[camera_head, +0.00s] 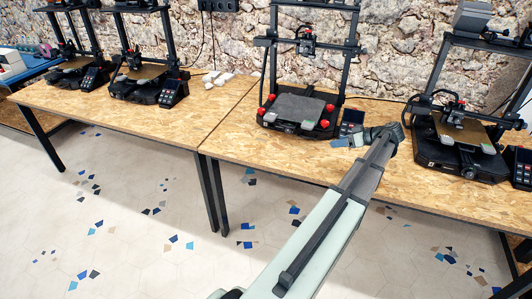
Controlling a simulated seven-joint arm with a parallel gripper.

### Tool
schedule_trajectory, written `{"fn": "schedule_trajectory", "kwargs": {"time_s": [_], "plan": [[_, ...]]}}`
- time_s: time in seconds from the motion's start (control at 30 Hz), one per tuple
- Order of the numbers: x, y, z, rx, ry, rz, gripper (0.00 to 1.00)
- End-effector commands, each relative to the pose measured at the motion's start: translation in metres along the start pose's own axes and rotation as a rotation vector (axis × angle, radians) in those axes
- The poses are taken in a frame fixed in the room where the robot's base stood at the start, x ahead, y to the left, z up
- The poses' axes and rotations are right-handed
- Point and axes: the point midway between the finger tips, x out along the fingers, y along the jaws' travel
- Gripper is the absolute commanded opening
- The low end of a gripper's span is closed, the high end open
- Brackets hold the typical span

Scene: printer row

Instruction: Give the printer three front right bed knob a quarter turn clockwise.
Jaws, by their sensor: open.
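The third printer from the left (301,105) stands on the wooden table, with a dark grey bed plate and red knobs at its bed corners. No number is readable on it. Its front right bed knob (324,124) is red and shows clear of my arm. My gripper (337,143) is small in the head view, at the table's front edge, right of and nearer than that knob. It points left, is open and appears apart from the knob. Its fingers are hard to make out.
A small control screen (351,120) stands right of the printer, just behind my gripper. Another printer (456,145) stands at the right, and two more stand on the left table (110,115). Small white objects (217,78) lie left of the red-knobbed printer. Table front is mostly clear.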

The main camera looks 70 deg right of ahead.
Motion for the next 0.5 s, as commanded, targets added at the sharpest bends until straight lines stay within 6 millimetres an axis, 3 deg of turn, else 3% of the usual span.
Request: {"fn": "schedule_trajectory", "kwargs": {"time_s": [0.5], "plan": [[0.06, -0.061, -0.001, -0.034, -0.069, -0.07, 0.65]]}}
